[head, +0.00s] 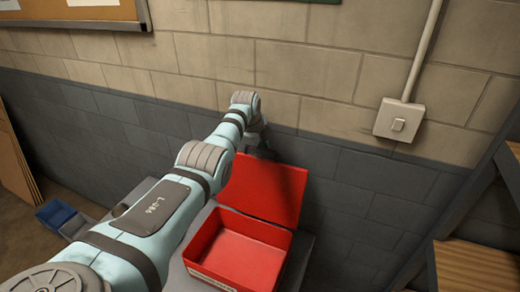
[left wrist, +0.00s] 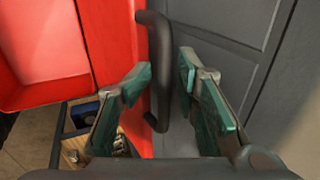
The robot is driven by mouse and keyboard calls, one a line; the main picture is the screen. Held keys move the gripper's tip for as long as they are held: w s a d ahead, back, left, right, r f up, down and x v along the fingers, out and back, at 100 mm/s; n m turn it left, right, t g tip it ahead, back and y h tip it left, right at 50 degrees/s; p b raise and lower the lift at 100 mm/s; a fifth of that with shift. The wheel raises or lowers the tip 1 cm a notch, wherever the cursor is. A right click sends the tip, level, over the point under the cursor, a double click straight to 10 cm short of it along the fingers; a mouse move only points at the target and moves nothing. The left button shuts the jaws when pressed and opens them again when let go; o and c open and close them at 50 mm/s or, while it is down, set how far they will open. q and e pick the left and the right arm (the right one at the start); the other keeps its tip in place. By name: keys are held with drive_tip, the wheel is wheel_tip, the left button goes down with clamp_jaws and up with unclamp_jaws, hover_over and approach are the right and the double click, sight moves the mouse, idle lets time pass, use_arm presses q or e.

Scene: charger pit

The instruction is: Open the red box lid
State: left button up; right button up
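The red box (head: 213,237) sits on a grey surface in the head view, and its inside looks empty. Its red lid (head: 275,187) stands raised at the back, tilted toward the wall. In the left wrist view the lid (left wrist: 134,20) carries a dark bar handle (left wrist: 157,60). My left gripper (left wrist: 168,78) is open, with one finger on each side of the handle and gaps showing between fingers and bar. In the head view the left gripper (head: 262,143) is at the lid's upper left edge, partly hidden by my arm. My right gripper is not in view.
A block wall stands close behind the lid, with a switch box (head: 400,120) and conduit to the right. Wooden shelving (head: 475,265) is at the right edge. Blue and grey bins (head: 57,214) sit on the floor at left. The grey surface (head: 300,262) is narrow beside the box.

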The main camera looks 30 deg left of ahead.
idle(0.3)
use_arm(q)
drive_tip(key=shift+a+r, duration=0.1)
drive_tip(key=shift+r, duration=0.1)
drive_tip(key=v, duration=1.1)
drive_tip(key=shift+r, duration=0.3)
